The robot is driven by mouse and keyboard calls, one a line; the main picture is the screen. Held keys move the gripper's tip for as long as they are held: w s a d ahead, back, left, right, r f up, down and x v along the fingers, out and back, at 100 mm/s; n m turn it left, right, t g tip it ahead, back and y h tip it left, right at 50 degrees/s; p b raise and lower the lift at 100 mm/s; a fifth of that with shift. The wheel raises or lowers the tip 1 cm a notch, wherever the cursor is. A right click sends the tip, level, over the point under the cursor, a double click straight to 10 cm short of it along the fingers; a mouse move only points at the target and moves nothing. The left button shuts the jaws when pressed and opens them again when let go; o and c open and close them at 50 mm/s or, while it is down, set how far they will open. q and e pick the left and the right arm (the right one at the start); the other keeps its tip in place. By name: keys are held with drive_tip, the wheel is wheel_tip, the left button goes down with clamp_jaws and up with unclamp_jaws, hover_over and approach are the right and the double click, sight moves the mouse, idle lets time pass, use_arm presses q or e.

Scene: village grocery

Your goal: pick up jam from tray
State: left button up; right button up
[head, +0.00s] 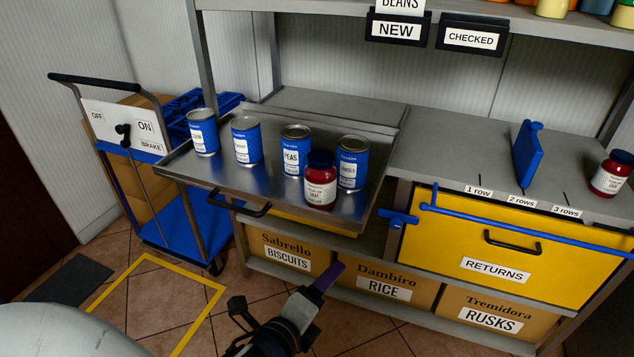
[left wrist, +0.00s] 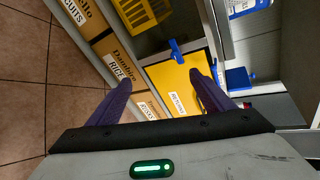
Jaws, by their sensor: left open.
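The jam is a dark red jar (head: 319,180) with a dark lid and a white label. It stands upright near the front of the steel tray (head: 210,172), in front of the blue cans. My left gripper (head: 325,280) is below and in front of the tray, apart from the jar. In the left wrist view my left gripper (left wrist: 160,98) has its purple fingers spread with nothing between them. I cannot clearly make out the jar in that view. My right gripper is not in view.
Several blue cans (head: 246,140) stand on the tray. Another red jar (head: 610,174) and a blue divider (head: 527,155) are on the counter at right. Below are a yellow returns drawer (head: 460,250) and cartons (head: 385,288). A blue trolley (head: 165,215) stands left.

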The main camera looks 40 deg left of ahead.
use_arm(q)
drive_tip(key=w+a+r+m+t+y, duration=0.2)
drive_tip(key=w+a+r+m, duration=0.15)
drive_tip(key=r+m, duration=0.4)
drive_tip(key=m+t+y, duration=0.1)
drive_tip(key=m+y, duration=0.1)
drive_tip(key=m, duration=0.2)
approach(321, 177)
wheel_tip(321, 177, down, 4)
drive_tip(key=w+a, duration=0.1)
drive_tip(key=w, duration=0.1)
drive_tip(key=shift+m+y, duration=0.4)
drive_tip(key=shift+m, duration=0.05)
drive_tip(key=w, duration=0.1)
drive_tip(key=w+a, duration=0.1)
drive_tip(key=w+a+r, duration=0.1)
drive_tip(key=w, duration=0.1)
drive_tip(key=shift+t, duration=0.3)
drive_tip(key=shift+f+b+x, duration=0.1)
drive_tip(key=shift+b+x, duration=0.1)
drive_tip(key=shift+x, duration=1.35)
drive_tip(key=shift+f+b+x, duration=0.15)
drive_tip(key=shift+x, duration=1.45)
drive_tip(key=shift+d, duration=0.1)
drive_tip(key=shift+c, duration=0.5)
drive_tip(key=c, duration=1.4)
drive_tip(key=shift+r, duration=0.25)
drive_tip(key=shift+c, duration=0.4)
